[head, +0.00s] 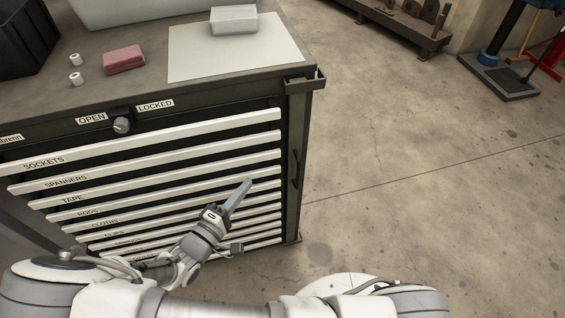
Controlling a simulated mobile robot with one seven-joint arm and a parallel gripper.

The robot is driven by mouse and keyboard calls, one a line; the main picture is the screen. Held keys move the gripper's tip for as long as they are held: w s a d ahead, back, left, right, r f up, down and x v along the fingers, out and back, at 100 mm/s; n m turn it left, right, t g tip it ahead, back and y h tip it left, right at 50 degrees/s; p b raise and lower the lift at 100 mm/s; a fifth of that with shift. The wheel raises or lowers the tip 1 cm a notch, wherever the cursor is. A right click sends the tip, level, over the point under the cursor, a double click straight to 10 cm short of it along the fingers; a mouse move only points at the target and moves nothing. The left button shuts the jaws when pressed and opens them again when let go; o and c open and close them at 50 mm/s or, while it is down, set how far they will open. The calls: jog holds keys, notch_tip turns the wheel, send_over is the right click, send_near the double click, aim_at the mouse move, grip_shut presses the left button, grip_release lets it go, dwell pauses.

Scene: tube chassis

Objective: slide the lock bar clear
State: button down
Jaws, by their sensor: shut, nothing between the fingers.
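A dark green drawer cabinet (210,99) stands at the left in the head view, with a stack of labelled pale drawer fronts. A round grey knob (122,125) sits on its top rail, between the OPEN label (91,119) and the LOCKED label (155,105), closer to OPEN. I cannot tell for sure which part is the lock bar; a dark upright handle-like piece (296,168) shows at the cabinet's right edge. My gripper (245,184) is shut and empty, in front of the middle drawers towards their right end. I cannot tell whether it touches them.
A dark bracket (306,80) juts from the top right corner. The concrete floor (430,200) to the right is clear.

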aim_at(264, 169)
jog(key=shift+a+f, duration=0.15)
jog(key=shift+a, duration=0.05)
jog(key=b+x, duration=0.2)
jog(key=x, duration=0.7)
jog(key=shift+w+d, duration=0.15)
jog(key=shift+w, duration=0.05)
jog(key=d, duration=0.1)
jog(key=w+d+b, duration=0.1)
jog(key=d, duration=0.1)
jog(key=shift+w, duration=0.2)
jog(key=shift+w+d, duration=0.1)
jog(key=shift+d, duration=0.4)
jog(key=shift+d, duration=0.1)
